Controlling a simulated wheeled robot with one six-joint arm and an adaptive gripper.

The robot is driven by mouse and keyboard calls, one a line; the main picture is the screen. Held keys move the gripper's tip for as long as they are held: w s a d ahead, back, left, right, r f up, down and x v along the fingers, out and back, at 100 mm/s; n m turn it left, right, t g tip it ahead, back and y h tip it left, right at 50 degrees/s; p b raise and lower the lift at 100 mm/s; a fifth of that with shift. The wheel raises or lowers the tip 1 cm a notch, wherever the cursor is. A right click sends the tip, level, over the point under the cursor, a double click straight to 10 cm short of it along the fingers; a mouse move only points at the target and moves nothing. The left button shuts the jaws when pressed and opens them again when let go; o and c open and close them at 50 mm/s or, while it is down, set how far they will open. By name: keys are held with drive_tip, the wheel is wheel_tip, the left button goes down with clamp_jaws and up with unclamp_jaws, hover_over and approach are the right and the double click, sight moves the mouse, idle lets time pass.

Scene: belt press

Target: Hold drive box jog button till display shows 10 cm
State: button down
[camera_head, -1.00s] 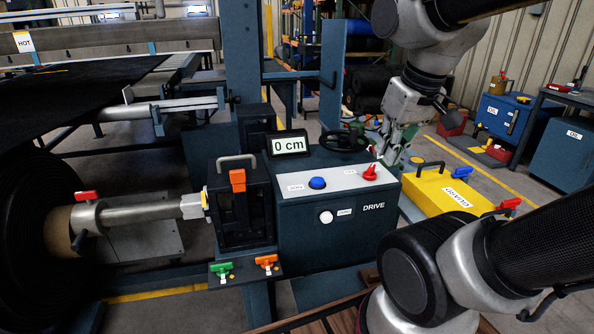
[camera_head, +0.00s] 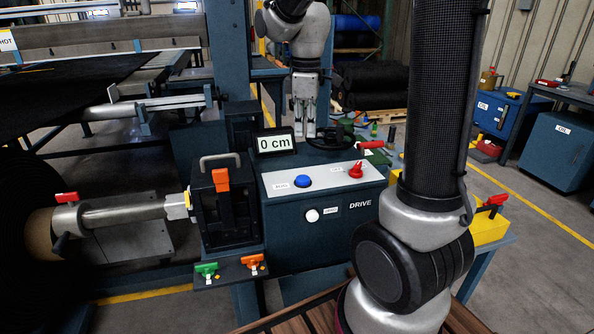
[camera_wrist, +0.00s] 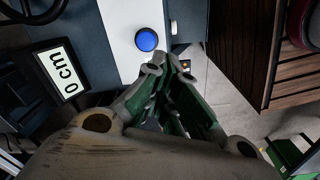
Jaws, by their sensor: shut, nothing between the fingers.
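The dark blue drive box (camera_head: 285,235) stands in the middle of the head view, marked DRIVE. Its sloped light top panel carries the round blue jog button (camera_head: 303,182) on the left and a red rotary switch (camera_head: 355,171) on the right. The display (camera_head: 275,144) at its back left edge reads 0 cm. My gripper (camera_head: 304,134) points down, shut and empty, and appears above the blue button in the head view. In the wrist view, the blue button (camera_wrist: 146,39) shows just beyond the fingertips (camera_wrist: 168,66), uncovered. I see no contact.
A white button (camera_head: 312,215) is on the box front. A black handwheel (camera_head: 335,138) is at the back, close to my gripper in the picture. Green (camera_head: 207,269) and orange (camera_head: 253,262) levers sit at the lower left. A yellow guard (camera_head: 488,229) is at right.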

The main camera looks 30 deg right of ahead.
sight(298, 178)
drive_tip(key=w+n, duration=0.1)
drive_tip(key=n, duration=0.1)
drive_tip(key=w+n, duration=0.2)
drive_tip(key=shift+w+a+n, duration=0.15)
drive_tip(key=shift+w+n, duration=0.05)
drive_tip(key=shift+n, duration=0.2)
wheel_tip(298, 178, down, 14)
drive_tip(key=shift+f, duration=0.1)
idle(0.3)
